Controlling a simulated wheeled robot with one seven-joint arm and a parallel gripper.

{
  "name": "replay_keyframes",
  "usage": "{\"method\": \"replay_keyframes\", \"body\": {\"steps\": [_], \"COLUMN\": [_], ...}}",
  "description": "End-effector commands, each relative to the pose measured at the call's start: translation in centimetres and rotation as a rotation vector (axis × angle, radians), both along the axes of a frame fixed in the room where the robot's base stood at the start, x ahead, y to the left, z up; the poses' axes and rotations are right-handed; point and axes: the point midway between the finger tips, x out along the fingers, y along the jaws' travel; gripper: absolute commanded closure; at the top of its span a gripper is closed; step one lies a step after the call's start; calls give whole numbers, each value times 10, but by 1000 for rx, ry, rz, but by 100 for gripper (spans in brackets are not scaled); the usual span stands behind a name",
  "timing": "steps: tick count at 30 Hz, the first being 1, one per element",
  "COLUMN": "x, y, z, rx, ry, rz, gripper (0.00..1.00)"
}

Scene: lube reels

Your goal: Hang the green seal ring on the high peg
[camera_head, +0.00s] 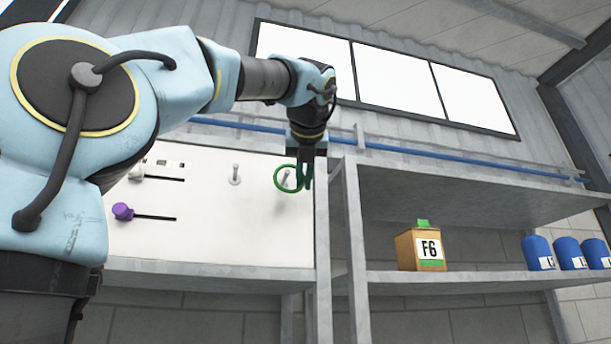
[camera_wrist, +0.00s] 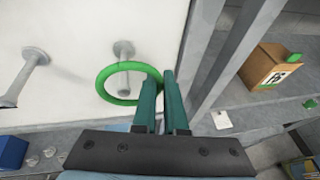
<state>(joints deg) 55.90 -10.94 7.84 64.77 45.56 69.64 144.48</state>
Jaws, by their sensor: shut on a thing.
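The green seal ring (camera_head: 276,179) is at the tips of my gripper (camera_head: 306,177), in front of the white panel (camera_head: 215,215). In the wrist view the ring (camera_wrist: 100,84) reaches out left from the fingers (camera_wrist: 160,88), which are shut on its right side. A grey peg (camera_wrist: 123,50) on the panel shows through the ring's opening, its tip inside the outline. I cannot tell whether the ring is around the peg or only in front of it. A second peg (camera_head: 235,175) stands bare to the left; it also shows in the wrist view (camera_wrist: 35,57).
A grey upright (camera_head: 321,225) stands close right of my gripper. The shelf to its right holds a box marked F6 (camera_head: 407,250) and blue containers (camera_head: 538,252). A purple knob (camera_head: 123,211) and a white knob (camera_head: 137,172) are farther left on the panel.

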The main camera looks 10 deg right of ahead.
Motion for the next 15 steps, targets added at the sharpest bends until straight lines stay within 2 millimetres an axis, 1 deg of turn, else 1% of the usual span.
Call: {"method": "replay_keyframes", "body": {"steps": [9,15], "x": [15,20], "y": [3,3], "z": [-5,-9], "rx": [0,-1], "ry": [0,1], "rz": [2,0], "gripper": [100,100]}}
